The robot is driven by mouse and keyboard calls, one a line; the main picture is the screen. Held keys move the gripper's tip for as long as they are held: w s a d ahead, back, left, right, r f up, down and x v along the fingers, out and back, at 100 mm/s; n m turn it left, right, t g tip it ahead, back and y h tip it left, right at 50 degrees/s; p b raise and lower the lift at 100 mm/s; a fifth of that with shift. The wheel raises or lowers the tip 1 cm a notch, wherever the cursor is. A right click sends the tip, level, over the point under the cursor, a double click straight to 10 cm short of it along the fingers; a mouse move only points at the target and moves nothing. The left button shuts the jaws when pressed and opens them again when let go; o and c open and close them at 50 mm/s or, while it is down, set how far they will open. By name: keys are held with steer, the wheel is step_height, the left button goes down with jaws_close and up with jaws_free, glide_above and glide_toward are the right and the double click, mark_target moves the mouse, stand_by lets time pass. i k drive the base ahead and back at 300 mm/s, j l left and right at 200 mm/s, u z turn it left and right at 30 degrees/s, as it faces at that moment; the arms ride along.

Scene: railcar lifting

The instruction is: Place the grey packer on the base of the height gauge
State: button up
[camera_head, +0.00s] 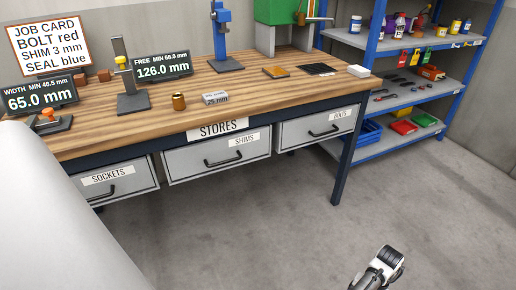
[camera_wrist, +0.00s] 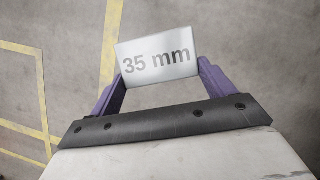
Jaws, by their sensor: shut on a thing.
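My gripper (camera_wrist: 160,78) shows in the wrist view with its two purple fingers shut on the sides of a light grey packer (camera_wrist: 157,54) marked "35 mm". The floor lies behind the packer in that view, clear of the bench. The height gauge (camera_head: 119,62) stands on the left part of the bench in the head view, a post on a dark flat base (camera_head: 134,104). The base looks bare. Its display (camera_head: 163,68) reads 126.0 mm, "FREE MIN 68.0". The held packer cannot be made out in the head view.
A grey block (camera_head: 215,98) marked 25 mm and a brass-coloured cylinder (camera_head: 179,102) sit on the wooden bench (camera_head: 260,90), right of the gauge base. A second gauge (camera_head: 48,123) with a 65.0 mm display stands left. A blue press (camera_head: 223,40) stands behind. Shelves (camera_head: 415,90) are at right.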

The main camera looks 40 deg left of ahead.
mark_target(133, 103)
steer(key=l+u, duration=0.1)
steer(key=u, duration=0.95)
